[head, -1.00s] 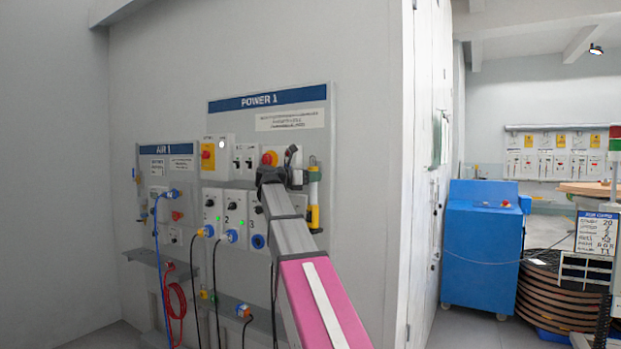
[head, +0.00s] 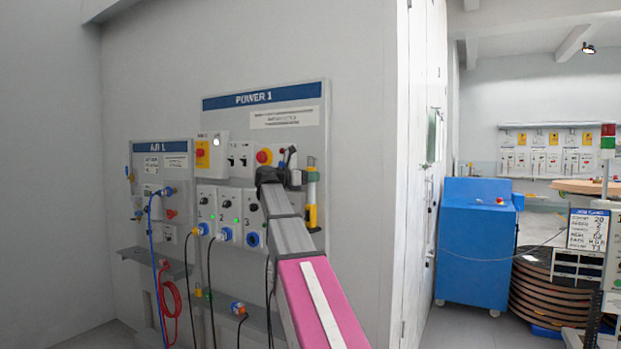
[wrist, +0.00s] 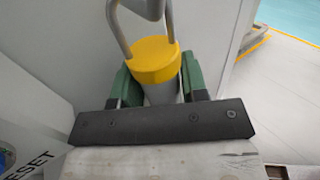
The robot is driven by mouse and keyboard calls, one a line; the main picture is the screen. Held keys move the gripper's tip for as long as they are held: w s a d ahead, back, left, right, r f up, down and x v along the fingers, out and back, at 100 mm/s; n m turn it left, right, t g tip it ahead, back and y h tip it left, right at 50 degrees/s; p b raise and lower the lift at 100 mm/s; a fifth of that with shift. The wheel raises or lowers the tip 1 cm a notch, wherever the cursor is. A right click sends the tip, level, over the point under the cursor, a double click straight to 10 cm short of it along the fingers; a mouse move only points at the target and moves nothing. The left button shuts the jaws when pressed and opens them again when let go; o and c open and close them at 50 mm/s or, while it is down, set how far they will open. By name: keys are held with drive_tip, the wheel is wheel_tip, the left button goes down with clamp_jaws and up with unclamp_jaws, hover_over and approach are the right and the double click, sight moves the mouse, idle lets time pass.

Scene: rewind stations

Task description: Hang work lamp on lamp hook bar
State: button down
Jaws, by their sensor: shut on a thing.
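The work lamp has a yellow lower part (head: 311,214) and a pale tube above it, upright in front of the right edge of the POWER 1 panel in the head view. My gripper (head: 301,179) reaches it from the left. In the wrist view my gripper (wrist: 160,92) is shut, its green pads on both sides of the lamp's yellow collar (wrist: 152,62). Grey bent rods rise from the collar to the top edge. A short pale grey cylinder (wrist: 148,8) shows between them; I cannot tell whether it is the hook bar or touches the rods. The hook bar is not clear in the head view.
The POWER 1 panel (head: 266,98) with switches and sockets is close behind my gripper. The AIR 1 panel (head: 161,147) is left of it, with hanging hoses and cables. A wall corner and a blue cabinet (head: 476,245) stand to the right.

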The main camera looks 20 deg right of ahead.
drive_tip(key=c, duration=0.6)
unclamp_jaws()
drive_tip(key=shift+o, duration=0.2)
